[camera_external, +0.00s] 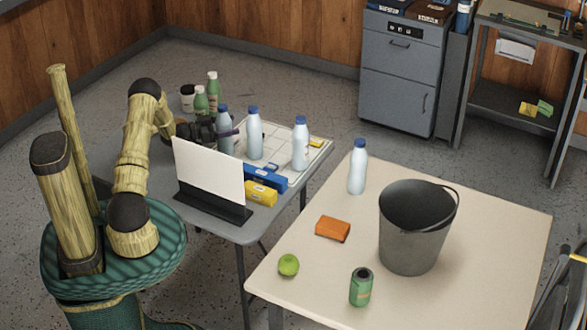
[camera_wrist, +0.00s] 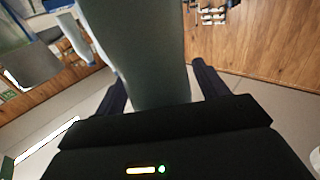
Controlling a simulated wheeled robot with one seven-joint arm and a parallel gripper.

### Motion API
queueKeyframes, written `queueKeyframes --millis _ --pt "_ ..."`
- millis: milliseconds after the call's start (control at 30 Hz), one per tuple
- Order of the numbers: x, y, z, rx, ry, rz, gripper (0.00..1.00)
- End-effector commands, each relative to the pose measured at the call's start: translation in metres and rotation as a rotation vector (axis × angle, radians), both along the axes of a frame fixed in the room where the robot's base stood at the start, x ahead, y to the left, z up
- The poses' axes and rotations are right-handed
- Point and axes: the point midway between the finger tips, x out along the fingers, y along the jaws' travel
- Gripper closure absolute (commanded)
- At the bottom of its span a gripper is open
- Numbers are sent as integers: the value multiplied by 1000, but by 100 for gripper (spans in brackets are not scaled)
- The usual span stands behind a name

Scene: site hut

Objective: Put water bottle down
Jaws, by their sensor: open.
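A pale water bottle with a blue cap (camera_external: 225,140) stands upright on the grey table (camera_external: 225,228). In the wrist view a large grey-green bottle body (camera_wrist: 140,50) fills the space between my fingers. My gripper (camera_external: 208,132) is at this bottle, with its fingers apart on either side; in the wrist view my gripper (camera_wrist: 160,88) shows a gap beside the bottle at the right finger. The bottle's base is partly hidden behind a white panel. Similar blue-capped bottles stand nearby, one (camera_external: 254,138) and another (camera_external: 300,146) on the same table.
The white upright panel (camera_external: 208,172) stands at the table's front. Blue (camera_external: 264,179) and yellow (camera_external: 260,195) boxes lie right. The cream table (camera_external: 310,270) holds a bucket (camera_external: 412,240) and another bottle (camera_external: 357,172).

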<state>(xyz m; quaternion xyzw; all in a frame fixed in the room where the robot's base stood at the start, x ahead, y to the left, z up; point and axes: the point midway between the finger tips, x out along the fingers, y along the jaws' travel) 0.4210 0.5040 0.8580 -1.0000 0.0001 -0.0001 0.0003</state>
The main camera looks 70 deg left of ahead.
Motion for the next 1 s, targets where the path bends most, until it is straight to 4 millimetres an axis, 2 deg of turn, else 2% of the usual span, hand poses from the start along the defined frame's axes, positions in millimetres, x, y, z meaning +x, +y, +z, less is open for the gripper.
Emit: queueKeyframes --millis 167,600,700,833,1000 --pt "-15 1 1 0 1 3 27" --pt "-99 1 1 1 0 3 27" --pt "-112 1 1 0 1 2 27" --pt "-120 0 2 0 0 1 27" --pt "-121 0 2 0 0 0 27"
